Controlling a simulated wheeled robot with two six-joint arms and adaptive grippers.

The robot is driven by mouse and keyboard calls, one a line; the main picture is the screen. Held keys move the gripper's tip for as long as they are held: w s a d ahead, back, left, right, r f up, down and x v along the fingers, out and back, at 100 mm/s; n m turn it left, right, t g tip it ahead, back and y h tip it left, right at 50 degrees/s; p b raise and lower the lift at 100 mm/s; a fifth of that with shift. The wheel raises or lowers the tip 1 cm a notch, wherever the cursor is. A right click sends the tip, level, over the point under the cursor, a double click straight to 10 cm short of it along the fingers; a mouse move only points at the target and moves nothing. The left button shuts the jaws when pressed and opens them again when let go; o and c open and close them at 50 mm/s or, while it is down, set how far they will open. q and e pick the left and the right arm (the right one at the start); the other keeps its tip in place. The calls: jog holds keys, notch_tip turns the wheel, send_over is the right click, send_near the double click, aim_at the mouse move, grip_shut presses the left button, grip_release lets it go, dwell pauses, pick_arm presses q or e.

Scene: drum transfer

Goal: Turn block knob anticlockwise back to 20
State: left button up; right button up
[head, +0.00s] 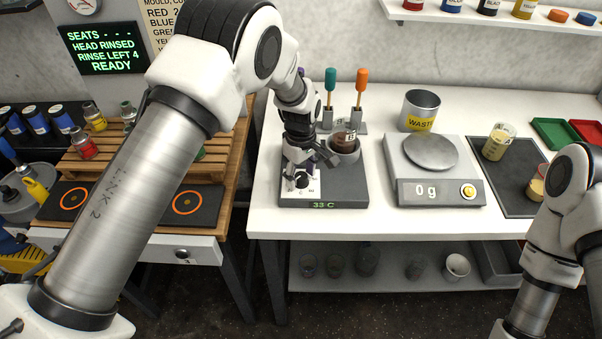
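The heating block (345,192) is a dark grey unit on the white bench, with a white control plate (314,188) on its left and a green display reading 33 C. A brown-filled cup (345,152) sits in the block's right side. My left gripper (301,179) points down over the control plate, at the place of the knob. The gripper largely hides the knob, so its setting and any grip on it cannot be read. My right arm stands at the right edge; its gripper is not in view.
A scale (432,190) reading 0 g stands right of the block, with a waste can (419,110) behind it. Teal and orange-handled tools (360,90) stand behind the block. A dark mat (508,205) with beakers lies further right. A wooden rack (110,165) is at left.

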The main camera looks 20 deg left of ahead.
aim_at(301, 176)
pick_arm(q)
notch_tip(301, 176, up, 12)
dwell(0.4)
dwell(0.3)
